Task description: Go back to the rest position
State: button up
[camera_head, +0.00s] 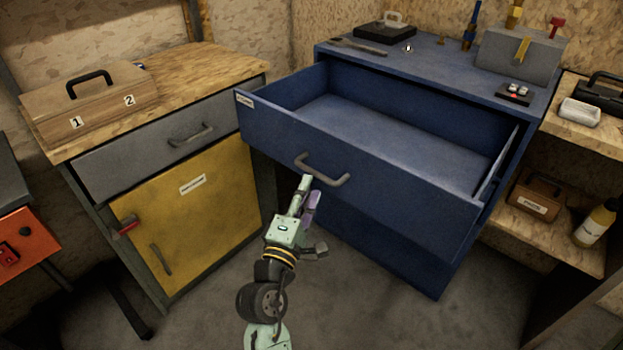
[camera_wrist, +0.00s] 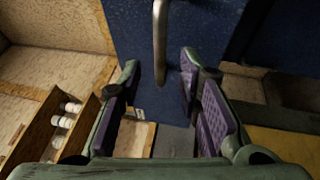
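My gripper (camera_head: 309,189) is just below the grey handle (camera_head: 322,178) of the blue drawer (camera_head: 370,165). In the wrist view my gripper (camera_wrist: 160,68) is open, with its purple-padded fingers wide apart. The handle (camera_wrist: 160,40) shows in the gap between the fingertips, and neither finger visibly closes on it. The exact depth between fingertips and handle is hard to tell. The drawer is pulled well out of the blue cabinet (camera_head: 420,68), and its visible inside is empty.
A wooden-topped cabinet (camera_head: 190,75) with a grey drawer and yellow door stands left, bearing a wooden toolbox (camera_head: 95,105). Shelves (camera_head: 560,235) with a bottle (camera_head: 595,224) stand right. The open drawer juts out over the floor. Bare floor (camera_head: 370,310) lies in front.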

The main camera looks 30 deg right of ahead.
jog(key=shift+v, duration=0.95)
